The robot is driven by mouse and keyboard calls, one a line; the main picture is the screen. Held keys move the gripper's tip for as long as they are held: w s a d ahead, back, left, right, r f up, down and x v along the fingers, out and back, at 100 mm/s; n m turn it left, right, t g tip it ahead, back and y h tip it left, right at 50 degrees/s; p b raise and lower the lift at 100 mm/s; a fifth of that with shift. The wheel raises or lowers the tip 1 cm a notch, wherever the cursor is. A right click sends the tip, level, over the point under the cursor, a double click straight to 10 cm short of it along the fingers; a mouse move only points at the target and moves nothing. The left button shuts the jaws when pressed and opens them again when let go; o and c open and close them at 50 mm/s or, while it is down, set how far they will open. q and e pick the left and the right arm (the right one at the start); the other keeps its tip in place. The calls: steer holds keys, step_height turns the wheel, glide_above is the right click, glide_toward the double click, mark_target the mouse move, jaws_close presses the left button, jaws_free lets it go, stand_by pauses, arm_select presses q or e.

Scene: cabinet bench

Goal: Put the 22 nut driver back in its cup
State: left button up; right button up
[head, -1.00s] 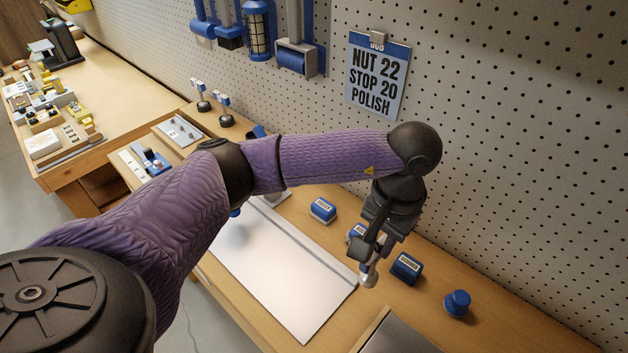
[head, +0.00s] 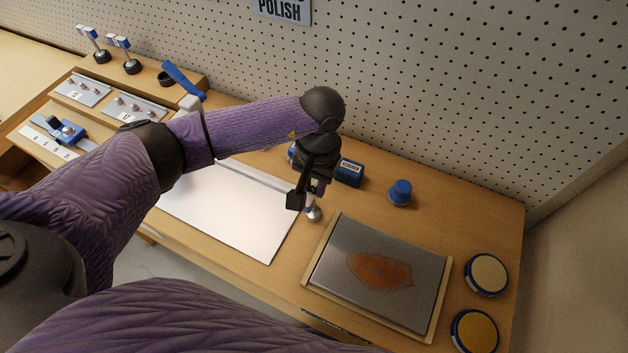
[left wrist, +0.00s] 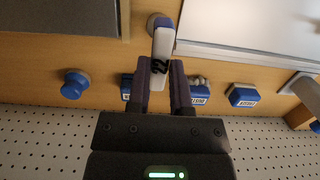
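The 22 nut driver (left wrist: 162,45) has a pale handle marked 22 and a blue end, seen in the left wrist view. My left gripper (left wrist: 161,82) is shut on its handle. In the head view my left gripper (head: 312,188) points down, with the driver's round metal end (head: 313,214) below it, near the white mat's right edge. Whether that end touches the bench cannot be told. A dark, empty-looking cup (head: 166,79) stands at the back left, beside two similar drivers (head: 130,63) standing in dark bases. My right gripper is out of view.
A white mat (head: 230,215) lies left of the gripper. A steel plate (head: 340,265) with a rusty patch lies to the right. A blue box (head: 350,173) and blue knob (head: 400,192) stand behind. Round tins (head: 486,274) sit far right.

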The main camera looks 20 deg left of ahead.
arm_select(q)
steer(key=o, duration=0.4)
steer(key=shift+o, duration=0.2)
